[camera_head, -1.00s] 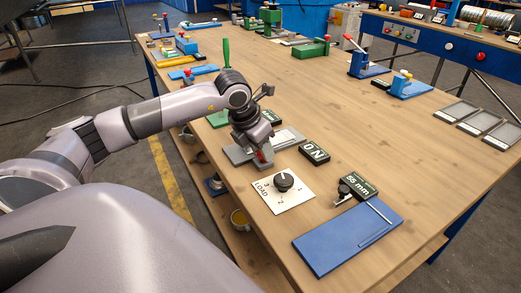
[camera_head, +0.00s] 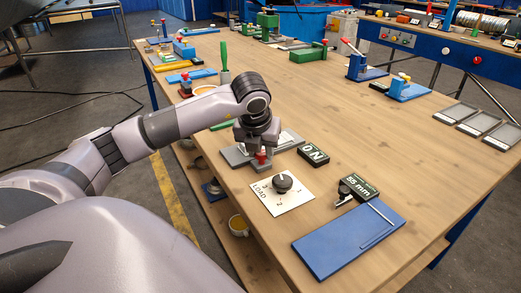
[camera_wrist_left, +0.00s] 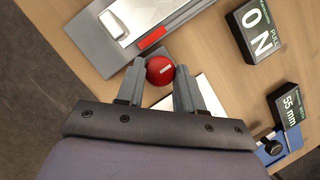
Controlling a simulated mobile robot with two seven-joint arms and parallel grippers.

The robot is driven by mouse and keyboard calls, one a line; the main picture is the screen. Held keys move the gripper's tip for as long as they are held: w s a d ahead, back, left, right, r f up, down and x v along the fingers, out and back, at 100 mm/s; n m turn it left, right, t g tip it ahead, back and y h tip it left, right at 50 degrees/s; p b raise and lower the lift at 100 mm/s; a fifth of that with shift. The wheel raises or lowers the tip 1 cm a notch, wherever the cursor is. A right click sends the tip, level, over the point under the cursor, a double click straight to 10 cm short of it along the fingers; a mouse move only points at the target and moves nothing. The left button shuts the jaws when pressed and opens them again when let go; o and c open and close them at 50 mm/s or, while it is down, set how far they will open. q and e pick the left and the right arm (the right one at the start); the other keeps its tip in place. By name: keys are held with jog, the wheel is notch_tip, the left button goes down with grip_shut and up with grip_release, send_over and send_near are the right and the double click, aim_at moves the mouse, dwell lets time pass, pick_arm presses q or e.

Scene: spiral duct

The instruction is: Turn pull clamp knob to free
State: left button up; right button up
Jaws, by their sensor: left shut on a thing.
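The pull clamp is a grey fixture (camera_head: 236,156) with a light metal plate, on the near left part of the wooden table. Its round red knob (camera_wrist_left: 160,70) has a small pale mark on top and shows between my left fingers in the left wrist view. My left gripper (camera_wrist_left: 161,76) points down, with its two grey fingers shut on the sides of the knob. In the head view the red knob (camera_head: 262,157) shows just below my left wrist. The lower part of the knob is hidden. My right gripper is in neither view.
An "ON" block (camera_head: 313,154) stands right of the clamp. A white LOAD card with a black dial (camera_head: 282,183) lies in front of it. A "55 mm" block (camera_head: 358,188) and a blue plate (camera_head: 348,240) are further right. The table's middle is clear.

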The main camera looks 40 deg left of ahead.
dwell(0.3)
pick_arm(q)
jog(key=o, duration=1)
jog(key=shift+o, duration=0.2)
jog(key=v, duration=0.7)
jog(key=shift+r, duration=0.15)
